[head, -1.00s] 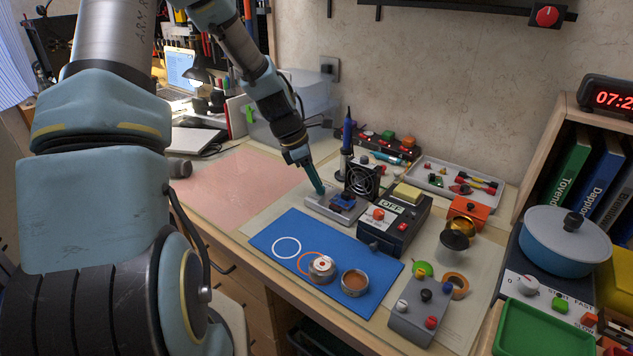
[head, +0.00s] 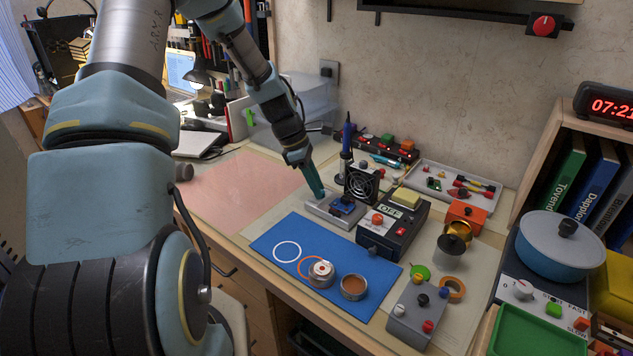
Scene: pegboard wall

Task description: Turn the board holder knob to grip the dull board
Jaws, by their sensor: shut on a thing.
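The board holder (head: 322,211) is a grey metal block on the bench, behind the blue mat. A small blue board (head: 346,204) sits at its right part. My gripper (head: 318,193) points down at the holder's back left side, with its teal fingers shut. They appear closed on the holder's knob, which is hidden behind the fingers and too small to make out. I cannot tell from here whether the holder's jaws touch the board.
A black fan (head: 361,184) and a blue soldering iron (head: 347,138) stand just behind the holder. A black box marked OFF (head: 393,225) is to its right. The blue mat (head: 274,230) lies in front with tins. The pink mat (head: 235,187) at left is clear.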

